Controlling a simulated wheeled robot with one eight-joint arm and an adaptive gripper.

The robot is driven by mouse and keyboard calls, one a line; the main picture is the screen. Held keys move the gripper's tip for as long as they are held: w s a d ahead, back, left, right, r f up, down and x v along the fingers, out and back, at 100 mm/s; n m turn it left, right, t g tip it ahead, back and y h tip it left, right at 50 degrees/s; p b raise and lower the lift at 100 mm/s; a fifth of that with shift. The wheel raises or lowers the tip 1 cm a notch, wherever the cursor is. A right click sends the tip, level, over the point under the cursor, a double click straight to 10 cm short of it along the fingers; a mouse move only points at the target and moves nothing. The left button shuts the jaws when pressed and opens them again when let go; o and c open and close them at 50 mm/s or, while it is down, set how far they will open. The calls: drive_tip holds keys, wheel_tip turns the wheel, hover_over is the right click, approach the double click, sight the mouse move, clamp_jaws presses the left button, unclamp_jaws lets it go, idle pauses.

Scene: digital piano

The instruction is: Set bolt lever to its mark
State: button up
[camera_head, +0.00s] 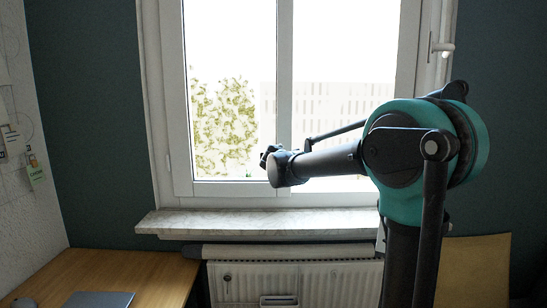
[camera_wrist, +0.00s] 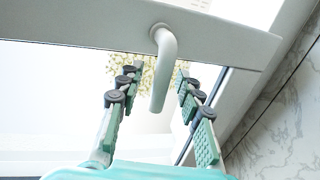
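A white lever (camera_wrist: 163,72), which looks like the bolt lever, is in the wrist view. Its round base sits on a white window-frame bar (camera_wrist: 90,22), and its rounded arm points down in the picture. My gripper (camera_wrist: 156,76) is open, with green-padded fingers on either side of the lever. A gap shows between the lever and each finger. In the head view a handle (camera_head: 443,48) is on the window frame's right side; I cannot tell whether it is the same lever. No mark for the lever can be made out.
The window (camera_head: 284,100) stands above a marble sill (camera_head: 255,222) and a white radiator (camera_head: 330,281). A wooden desk (camera_head: 120,270) with a grey flat object (camera_head: 98,299) is at lower left. Marbled stone (camera_wrist: 285,115) lies right of the gripper in the wrist view.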

drive_tip(key=s+r, duration=0.2)
drive_tip(key=s, duration=0.9)
drive_tip(key=shift+s+r, duration=0.2)
drive_tip(key=shift+s, duration=0.15)
drive_tip(key=s+d+f+m+g+h, duration=0.1)
drive_tip(key=s+d+f+m+g, duration=0.2)
drive_tip(key=d+f, duration=0.35)
drive_tip(key=s+d+f+m+g+h, duration=0.1)
drive_tip(key=s+d+f+m, duration=0.35)
drive_tip(key=f, duration=0.35)
drive_tip(key=s+d+f+m+g+h, duration=0.1)
drive_tip(key=s+d+f+m+g, duration=0.2)
drive_tip(key=d+f, duration=0.35)
drive_tip(key=s+f+m+g+y, duration=0.3)
drive_tip(key=s+f+m, duration=0.4)
drive_tip(key=s+f, duration=1.1)
drive_tip(key=s+g, duration=0.1)
drive_tip(key=s, duration=0.3)
drive_tip(key=shift+d+f+g, duration=0.25)
drive_tip(key=shift+d+g, duration=0.05)
drive_tip(key=shift+d, duration=0.1)
drive_tip(key=shift+w, duration=0.1)
